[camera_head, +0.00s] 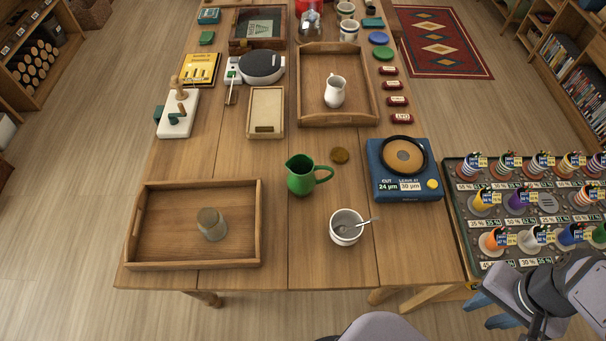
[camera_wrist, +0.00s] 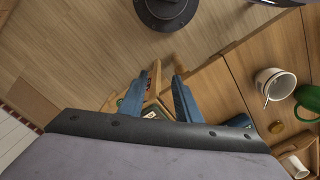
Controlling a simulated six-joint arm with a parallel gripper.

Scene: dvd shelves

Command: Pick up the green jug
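The green jug (camera_head: 300,177) stands upright on the wooden table, near its middle, with its handle to the right. Part of it also shows at the right edge of the wrist view (camera_wrist: 309,97). My gripper (camera_head: 481,311) is at the lower right of the head view, beyond the table's right side and well apart from the jug. In the wrist view its two blue fingers (camera_wrist: 158,77) are spread with nothing held between them.
A white cup with a spoon (camera_head: 345,228) stands in front of the jug, to the right. A wooden tray (camera_head: 190,264) with a glass is at left. A blue device (camera_head: 404,190) and brown disc (camera_head: 340,155) lie right of the jug. A rack of coloured spools (camera_head: 468,236) stands beside the table.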

